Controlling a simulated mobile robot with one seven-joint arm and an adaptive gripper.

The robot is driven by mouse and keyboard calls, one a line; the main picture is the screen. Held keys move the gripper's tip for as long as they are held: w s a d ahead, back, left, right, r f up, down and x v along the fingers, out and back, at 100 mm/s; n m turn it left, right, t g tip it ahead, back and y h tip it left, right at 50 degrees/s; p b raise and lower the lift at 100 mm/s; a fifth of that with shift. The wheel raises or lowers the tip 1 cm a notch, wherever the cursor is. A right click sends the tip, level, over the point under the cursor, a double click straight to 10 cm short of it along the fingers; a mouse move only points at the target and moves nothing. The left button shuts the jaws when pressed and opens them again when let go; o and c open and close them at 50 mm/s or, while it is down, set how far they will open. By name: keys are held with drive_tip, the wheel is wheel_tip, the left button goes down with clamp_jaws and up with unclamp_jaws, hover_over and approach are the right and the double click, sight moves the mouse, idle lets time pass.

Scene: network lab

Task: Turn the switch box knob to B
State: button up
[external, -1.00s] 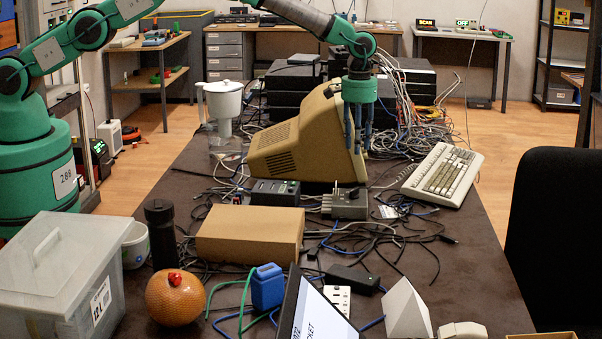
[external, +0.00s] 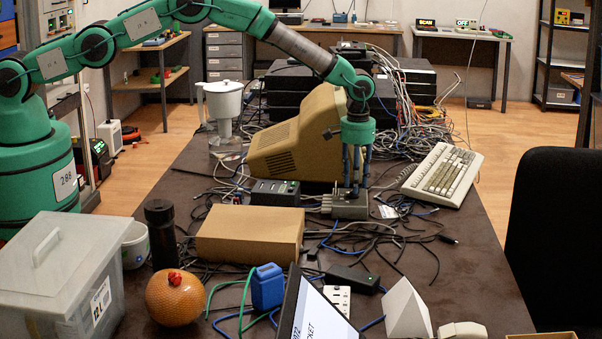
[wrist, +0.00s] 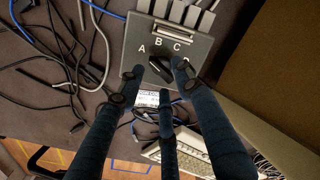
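The grey switch box (external: 346,208) sits on the dark table in front of the beige monitor. In the wrist view the switch box (wrist: 197,50) shows white letters A, B, C and a partly hidden D around its black knob (wrist: 159,68). The direction in which the knob points is unclear. My gripper (external: 355,192) points down just over the box in the external view. In the wrist view, the blue fingers of my gripper (wrist: 160,78) are spread apart around the knob, with nothing clearly clasped. Whether a fingertip touches the knob is unclear.
The beige monitor (external: 295,135) stands close behind the box. A black device (external: 275,193) is at its left, a cardboard box (external: 250,233) lies in front, and a keyboard (external: 441,174) is at right. Loose cables surround the box. The air above the cardboard box is free.

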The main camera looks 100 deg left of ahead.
drive_tip(key=shift+f, duration=0.95)
clamp_jaws()
drive_tip(key=shift+m, duration=0.5)
drive_tip(key=m+b, duration=0.1)
drive_tip(key=m, duration=0.2)
drive_tip(key=shift+b, duration=0.4)
drive_tip(key=shift+s+d+m+b, duration=0.15)
drive_tip(key=shift+m+b, duration=0.35)
drive_tip(key=shift+m, duration=1.8)
